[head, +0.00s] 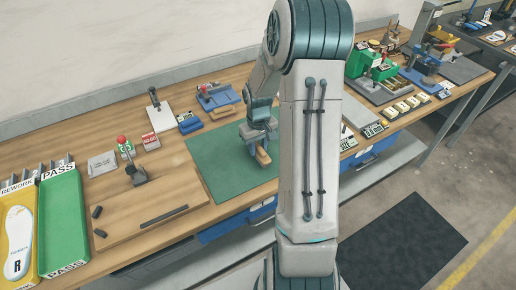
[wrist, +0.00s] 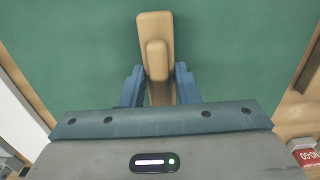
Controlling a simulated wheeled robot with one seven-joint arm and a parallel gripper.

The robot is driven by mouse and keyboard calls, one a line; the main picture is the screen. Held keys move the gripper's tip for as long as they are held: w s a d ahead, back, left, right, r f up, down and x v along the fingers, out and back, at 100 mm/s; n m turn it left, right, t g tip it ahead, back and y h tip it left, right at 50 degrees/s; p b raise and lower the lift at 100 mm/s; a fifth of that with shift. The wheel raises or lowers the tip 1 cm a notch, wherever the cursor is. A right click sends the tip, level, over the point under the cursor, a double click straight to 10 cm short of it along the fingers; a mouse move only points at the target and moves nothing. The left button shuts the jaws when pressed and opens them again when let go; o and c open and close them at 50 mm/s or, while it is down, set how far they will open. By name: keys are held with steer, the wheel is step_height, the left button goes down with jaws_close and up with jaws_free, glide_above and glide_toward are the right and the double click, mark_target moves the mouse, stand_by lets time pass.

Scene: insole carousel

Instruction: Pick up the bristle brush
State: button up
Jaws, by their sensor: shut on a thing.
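The bristle brush shows in the wrist view as a tan wooden piece (wrist: 155,28) with a raised grip along its middle. My gripper (wrist: 158,85) has one blue finger on each side of it and is shut on it. In the head view my gripper (head: 259,143) points down over the green mat (head: 215,160), with the brush (head: 263,158) at its fingertips. The bristles are hidden from both views. I cannot tell whether the brush touches the mat.
Left of the mat lies a wooden board (head: 125,218) with a dark bar and a red-knobbed clamp. The green PASS tray (head: 62,225) and yellow REWORK tray (head: 20,245) stand at the far left. A blue fixture (head: 190,124) stands behind the mat. The mat's front left is clear.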

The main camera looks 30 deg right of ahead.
mark_target(258, 145)
steer(key=shift+r, duration=0.65)
step_height(258, 145, up, 3)
steer(key=shift+f+b, duration=0.2)
steer(key=shift+b, duration=0.25)
steer(key=s+d+r+b, duration=0.1)
steer(key=s+d+r, duration=0.4)
steer(key=d, duration=0.5)
steer(key=shift+s+r+b, duration=0.35)
steer(key=shift+r, duration=0.6)
steer(key=shift+d, duration=0.1)
steer(key=shift+o, duration=1)
